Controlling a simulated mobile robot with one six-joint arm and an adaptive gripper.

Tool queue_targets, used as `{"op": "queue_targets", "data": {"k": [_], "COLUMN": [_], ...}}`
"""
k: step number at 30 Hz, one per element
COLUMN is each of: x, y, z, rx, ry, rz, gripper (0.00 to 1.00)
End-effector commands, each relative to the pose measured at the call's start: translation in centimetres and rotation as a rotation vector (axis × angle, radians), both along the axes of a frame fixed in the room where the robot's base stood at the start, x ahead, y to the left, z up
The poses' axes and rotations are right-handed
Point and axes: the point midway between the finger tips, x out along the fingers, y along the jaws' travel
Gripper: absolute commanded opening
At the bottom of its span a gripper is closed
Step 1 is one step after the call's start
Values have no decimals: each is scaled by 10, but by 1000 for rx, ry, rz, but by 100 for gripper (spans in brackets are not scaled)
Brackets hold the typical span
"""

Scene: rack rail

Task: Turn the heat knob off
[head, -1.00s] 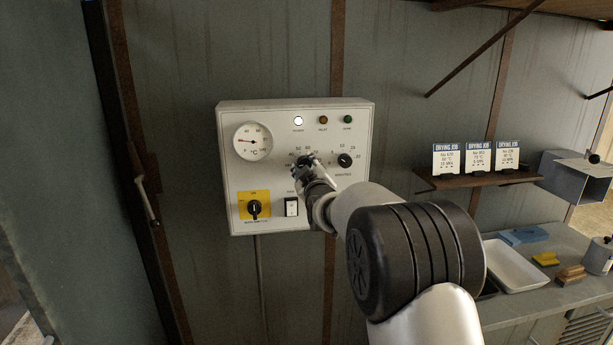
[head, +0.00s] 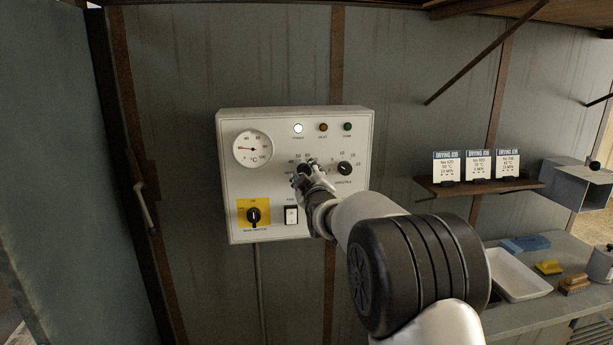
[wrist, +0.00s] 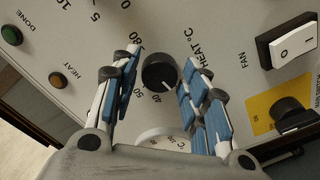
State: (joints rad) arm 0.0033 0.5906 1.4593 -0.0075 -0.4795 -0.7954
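The heat knob (wrist: 158,72) is a round black knob with a white pointer mark. In the wrist view the mark points to the lower right, near the 40 on its scale. My gripper (wrist: 162,56) is open, with one blue-padded finger on each side of the knob. Gaps show between the knob and both fingers. In the head view my gripper (head: 303,176) is in front of the panel at the heat dial and largely covers the knob. The white control panel (head: 275,170) hangs on the wall.
A second black knob (head: 345,168) is close right of my gripper. Below are the fan switch (head: 291,215) and the yellow-backed main switch (head: 253,215). A dial gauge (head: 253,149) is upper left. A card shelf (head: 480,187) and a counter with a white tray (head: 518,275) are at right.

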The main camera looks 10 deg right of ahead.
Motion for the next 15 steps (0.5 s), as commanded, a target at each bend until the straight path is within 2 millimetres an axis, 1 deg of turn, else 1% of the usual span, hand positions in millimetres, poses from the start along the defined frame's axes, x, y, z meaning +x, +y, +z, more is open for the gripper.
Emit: {"op": "queue_targets", "data": {"k": [1, 4, 12, 15], "x": [0, 0, 0, -3], "y": [0, 0, 0, 0], "z": [0, 0, 0, 0], "rx": [0, 1, 1, 2], "ry": [0, 0, 0, 0], "rz": [0, 0, 0, 0], "gripper": [47, 53, 53, 53]}}
